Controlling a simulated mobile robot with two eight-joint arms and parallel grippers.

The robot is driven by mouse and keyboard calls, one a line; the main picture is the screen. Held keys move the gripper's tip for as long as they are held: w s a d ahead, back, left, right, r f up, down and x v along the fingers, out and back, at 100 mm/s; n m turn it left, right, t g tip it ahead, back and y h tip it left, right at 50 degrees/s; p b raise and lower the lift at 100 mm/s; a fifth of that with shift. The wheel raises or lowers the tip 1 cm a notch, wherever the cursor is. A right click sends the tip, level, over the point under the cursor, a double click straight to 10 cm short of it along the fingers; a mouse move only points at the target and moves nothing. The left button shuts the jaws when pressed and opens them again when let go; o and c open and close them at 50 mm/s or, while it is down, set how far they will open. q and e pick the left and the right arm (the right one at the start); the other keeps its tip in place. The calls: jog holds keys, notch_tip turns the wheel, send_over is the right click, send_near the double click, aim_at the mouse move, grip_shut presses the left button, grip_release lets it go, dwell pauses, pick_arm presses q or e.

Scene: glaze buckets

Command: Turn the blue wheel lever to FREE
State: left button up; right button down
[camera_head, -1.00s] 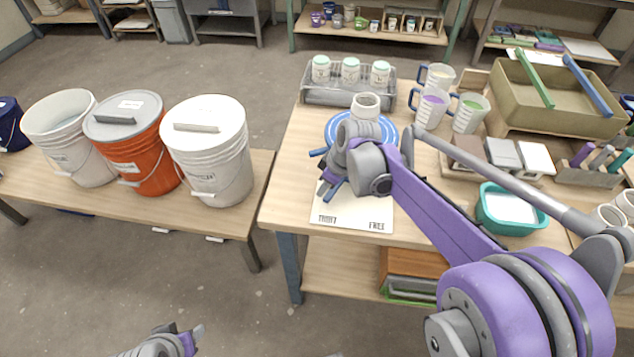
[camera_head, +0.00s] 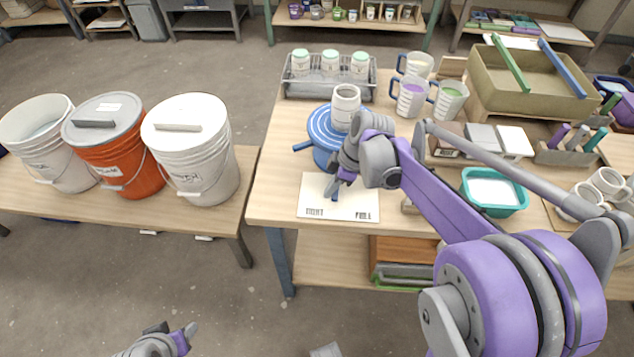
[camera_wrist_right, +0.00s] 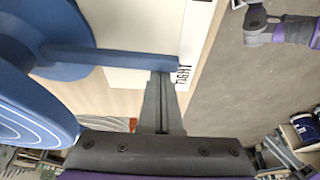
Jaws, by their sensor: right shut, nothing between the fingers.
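The blue wheel (camera_head: 323,122) stands on the right-hand table with a pale pot (camera_head: 346,104) on it. Its blue lever (camera_head: 334,193) points to the front over a white card (camera_head: 352,203), with TIGHT at the left and FREE at the right. The lever tip lies between the words, nearer TIGHT. In the right wrist view the lever (camera_wrist_right: 110,58) runs from the wheel towards TIGHT. My right gripper (camera_wrist_right: 162,80) is shut and empty, its fingertips at the lever's end; contact is unclear. My left gripper (camera_head: 172,338) is low, away from the table, its fingers unclear.
A jar rack (camera_head: 328,85) and jugs (camera_head: 412,97) stand behind the wheel. A teal tub (camera_head: 494,192) is to the right. A second blue rod (camera_head: 303,146) sticks out left of the wheel. Lidded buckets (camera_head: 190,150) stand on the left bench.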

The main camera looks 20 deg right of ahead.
jog(key=s+d+n, duration=0.1)
jog(key=d+n, duration=0.1)
jog(key=d, duration=0.1)
jog(key=s+d+n+g, duration=0.1)
jog(key=d, duration=0.1)
jog(key=shift+s+d+n+y+p, duration=0.1)
jog(key=shift+s+n+y+p, duration=0.2)
jog(key=shift+s+d, duration=0.15)
jog(key=shift+d, duration=0.4)
jog(key=shift+s+d, duration=0.15)
jog(key=shift+d, duration=0.35)
pick_arm(q)
jog(key=shift+w+r, duration=0.1)
jog(key=shift+r, duration=0.35)
jog(key=shift+a, duration=0.1)
pick_arm(e)
jog(key=shift+d, duration=0.15)
jog(key=a, duration=0.4)
jog(key=shift+w+p, duration=0.3)
jog(key=shift+w, duration=0.05)
pick_arm(q)
jog(key=shift+s+r+p, duration=0.45)
jog(key=shift+s+r, duration=0.15)
jog(key=shift+r, duration=0.1)
pick_arm(e)
jog(key=v, duration=1)
jog(key=shift+w+a, duration=0.2)
